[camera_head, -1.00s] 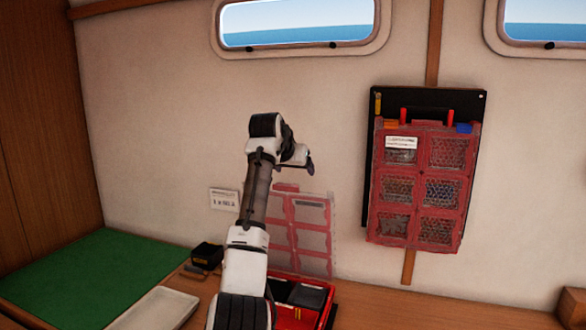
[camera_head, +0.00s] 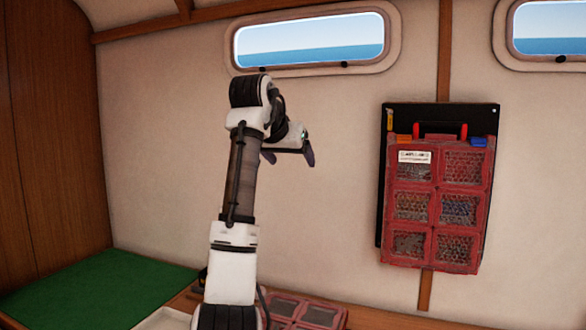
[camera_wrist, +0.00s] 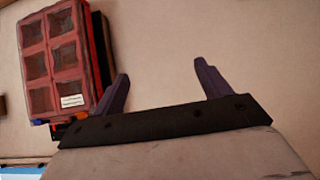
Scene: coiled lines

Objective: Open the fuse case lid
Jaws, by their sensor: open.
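Two red cases with windowed lids are in view, and I cannot read which is the fuse case. One case (camera_head: 410,240) hangs on the wall at right in the head view, its lid flat against its front. The other's red lid (camera_head: 275,305) lies low over the counter, cut off by the bottom edge, so its body and latch are hidden. My gripper (camera_head: 289,155) is open and empty, raised above and behind the counter lid, left of the wall case. In the wrist view my gripper (camera_wrist: 161,75) faces bare wall, with the wall case (camera_wrist: 62,55) upside down at upper left.
The wall case hangs on a black backing board (camera_head: 440,116) with red uprights. A green mat (camera_head: 100,290) lies at lower left. A pale tray (camera_head: 165,319) is partly cut off at the bottom. The wall between my gripper and the wall case is clear.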

